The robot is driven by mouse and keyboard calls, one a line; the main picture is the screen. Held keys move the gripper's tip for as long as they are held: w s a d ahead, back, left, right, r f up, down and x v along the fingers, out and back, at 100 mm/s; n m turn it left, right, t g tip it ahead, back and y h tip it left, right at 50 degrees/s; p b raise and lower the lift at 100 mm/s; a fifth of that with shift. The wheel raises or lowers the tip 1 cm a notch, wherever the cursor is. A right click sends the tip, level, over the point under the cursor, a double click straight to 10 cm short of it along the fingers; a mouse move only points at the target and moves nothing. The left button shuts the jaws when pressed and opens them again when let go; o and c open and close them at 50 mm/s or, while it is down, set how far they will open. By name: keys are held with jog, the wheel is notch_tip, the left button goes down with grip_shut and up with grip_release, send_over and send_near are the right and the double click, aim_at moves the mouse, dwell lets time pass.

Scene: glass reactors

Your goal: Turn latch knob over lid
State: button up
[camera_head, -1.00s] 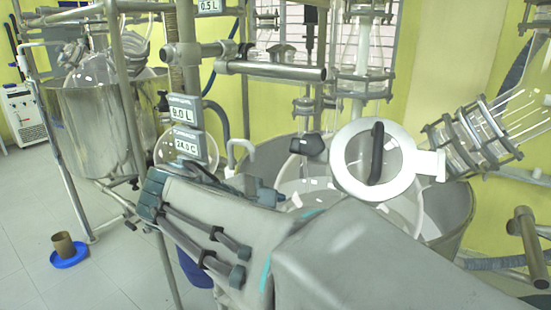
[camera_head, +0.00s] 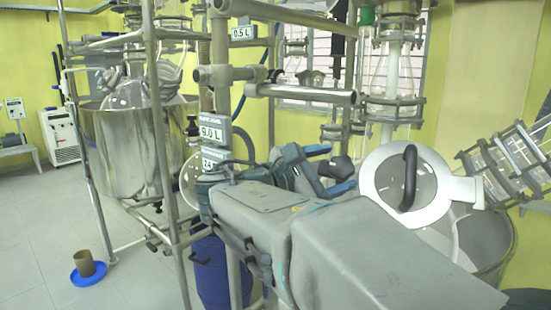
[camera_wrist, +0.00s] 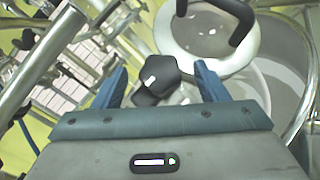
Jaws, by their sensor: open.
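The latch knob (camera_head: 336,170) is dark and sits just left of the lid in the head view. The lid (camera_head: 454,190) is a white ring around a clear middle, with a black arched handle (camera_head: 409,178). My gripper (camera_head: 338,168) has blue fingers, open on either side of the knob. In the wrist view, the knob (camera_wrist: 156,75) lies between the two spread fingers of my gripper (camera_wrist: 160,72), nearer the left one. The lid (camera_wrist: 180,45) is just beyond it there. I cannot tell whether the fingers touch the knob.
A horizontal metal pipe (camera_head: 305,94) runs above my gripper. Upright poles and display boxes (camera_head: 214,132) stand to its left. Glass columns with metal clamps (camera_head: 500,165) are at the right. A blue dish (camera_head: 88,276) with a brown cup lies on the open floor at left.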

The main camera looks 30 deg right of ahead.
aim_at(341, 166)
jog(key=d, duration=0.5)
jog(key=shift+w, duration=0.2)
jog(key=c, duration=1)
